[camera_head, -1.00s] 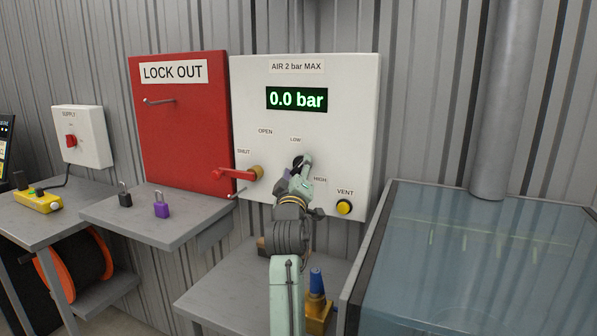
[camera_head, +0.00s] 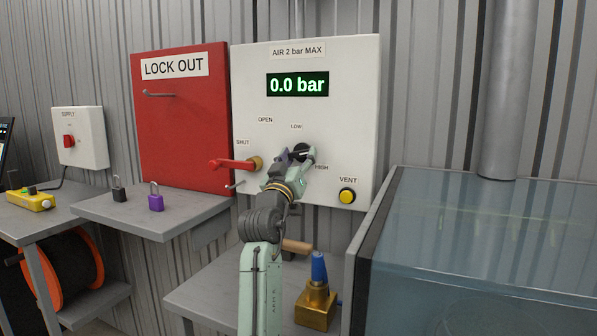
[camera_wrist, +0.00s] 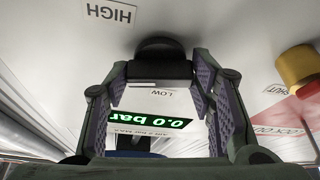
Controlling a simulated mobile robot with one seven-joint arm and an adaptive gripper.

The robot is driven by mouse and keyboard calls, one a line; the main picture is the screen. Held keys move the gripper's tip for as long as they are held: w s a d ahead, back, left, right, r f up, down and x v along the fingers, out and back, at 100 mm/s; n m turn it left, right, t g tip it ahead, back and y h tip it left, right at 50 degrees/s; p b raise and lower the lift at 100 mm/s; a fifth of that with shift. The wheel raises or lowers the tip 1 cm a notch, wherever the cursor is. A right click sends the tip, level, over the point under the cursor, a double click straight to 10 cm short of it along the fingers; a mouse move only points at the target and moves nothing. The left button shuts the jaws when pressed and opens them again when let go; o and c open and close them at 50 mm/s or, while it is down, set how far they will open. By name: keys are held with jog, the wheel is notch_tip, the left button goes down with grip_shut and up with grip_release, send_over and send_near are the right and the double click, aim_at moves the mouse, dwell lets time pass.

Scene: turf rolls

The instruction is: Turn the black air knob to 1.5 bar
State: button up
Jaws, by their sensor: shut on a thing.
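The black air knob (camera_head: 301,150) is on the white air panel (camera_head: 355,110), between the LOW and HIGH labels. It also shows in the wrist view (camera_wrist: 160,50), upside down relative to the head view. My gripper (camera_head: 296,155) is at the panel with its fingers shut on the knob, one on each side. In the wrist view its purple-padded fingers (camera_wrist: 160,75) flank the knob. The green display (camera_head: 297,84) reads 0.0 bar. My wrist hides part of the knob in the head view, and its pointer direction cannot be told.
A red lever (camera_head: 232,164) on a brass valve points left near SHUT. A yellow VENT button (camera_head: 347,196) is at lower right. A brass fitting with a blue top (camera_head: 317,290) stands on the shelf below. A glass-topped tank (camera_head: 480,240) stands at right.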

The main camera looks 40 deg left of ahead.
jog(key=shift+m+b, duration=0.4)
jog(key=shift+m, duration=0.3)
jog(key=o, duration=1.2)
jog(key=shift+c, duration=0.2)
jog(key=v, duration=1.2)
jog(key=shift+a, duration=0.15)
